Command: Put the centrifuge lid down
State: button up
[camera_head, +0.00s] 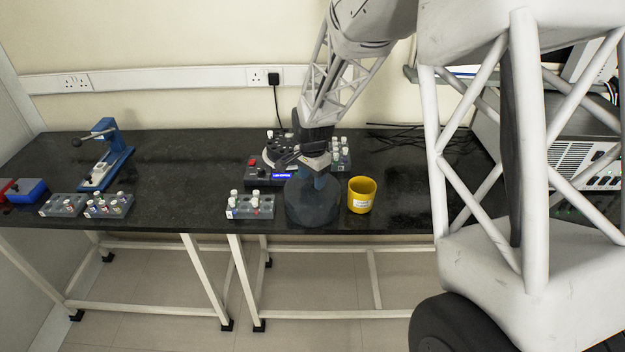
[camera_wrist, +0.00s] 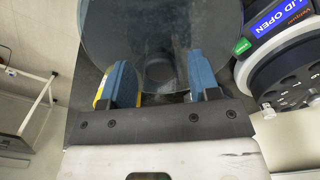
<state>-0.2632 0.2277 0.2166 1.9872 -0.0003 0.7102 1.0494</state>
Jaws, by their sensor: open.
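The centrifuge lid (camera_head: 308,208) is a dark, see-through round cover near the front edge of the black bench, between a tube rack and the yellow cup. It appears to rest on the bench top. My gripper (camera_head: 318,182) is directly above it, pointing down. In the wrist view the lid (camera_wrist: 160,25) fills the top middle. My gripper's blue fingers (camera_wrist: 160,82) are open, one on either side of the lid's round knob (camera_wrist: 160,70). Whether they touch the knob is unclear. The centrifuge (camera_head: 262,176) stands behind and left of the lid, its display (camera_wrist: 282,14) reading "LID OPEN".
A yellow cup (camera_head: 362,195) stands close to the lid's right. A tube rack (camera_head: 250,206) is close on its left, and another rack (camera_head: 342,155) stands behind. A blue press-like device (camera_head: 106,158) and more racks are far left. The bench's middle left is clear.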

notch_tip(320, 180, up, 11)
dwell(0.5)
dwell(0.4)
dwell(0.4)
jog(key=s+d+r+n, duration=0.1)
jog(key=s+d+r, duration=0.3)
jog(key=s, duration=0.2)
jog(key=s+d+r+n+t, duration=0.1)
jog(key=s+d+r+n, duration=0.1)
jog(key=s+d+r, duration=0.3)
jog(key=s+d+r+n, duration=0.1)
jog(key=s+d+r, duration=0.15)
jog(key=s, duration=0.55)
jog(key=s+d+n, duration=0.2)
jog(key=s+d, duration=0.1)
jog(key=s, duration=0.7)
jog(key=s+d+n+t, duration=0.1)
jog(key=s+d, duration=0.3)
jog(key=s, duration=0.6)
jog(key=shift+d+f+n+t, duration=0.2)
jog(key=shift+f+n+t, duration=0.1)
jog(key=shift+n, duration=0.6)
